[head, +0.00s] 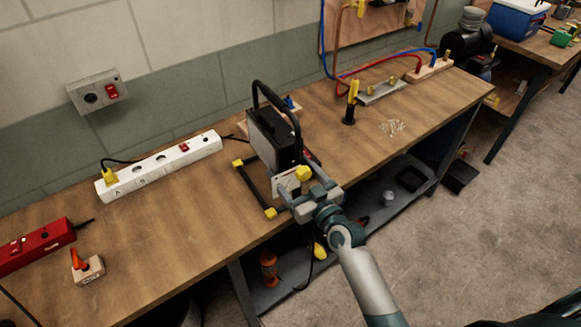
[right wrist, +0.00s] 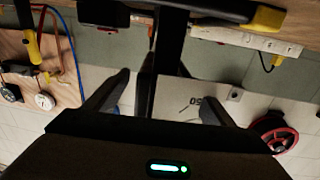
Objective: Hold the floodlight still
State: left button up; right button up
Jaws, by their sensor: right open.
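The floodlight (head: 272,138), a black box-shaped lamp with a curved carrying handle, stands upright on the bench on a dark frame with yellow feet. My right gripper (head: 303,190) is at the front of its stand, at the near bench edge. In the right wrist view my right gripper (right wrist: 162,92) has its two dark fingers spread, with a black bar of the floodlight (right wrist: 172,40) between or just beyond them. I cannot tell whether the fingers touch it. My left gripper is not in view.
A white power strip (head: 160,167) with a yellow plug lies left of the floodlight. A red power strip (head: 35,246) and a small orange-handled switch block (head: 87,268) lie further left. A black stand with a yellow handle (head: 351,102) is to the right. A lower shelf (head: 385,215) holds loose items.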

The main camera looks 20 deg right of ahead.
jog(key=shift+w+a, duration=0.1)
jog(key=shift+w, duration=0.2)
grip_shut()
dwell(0.5)
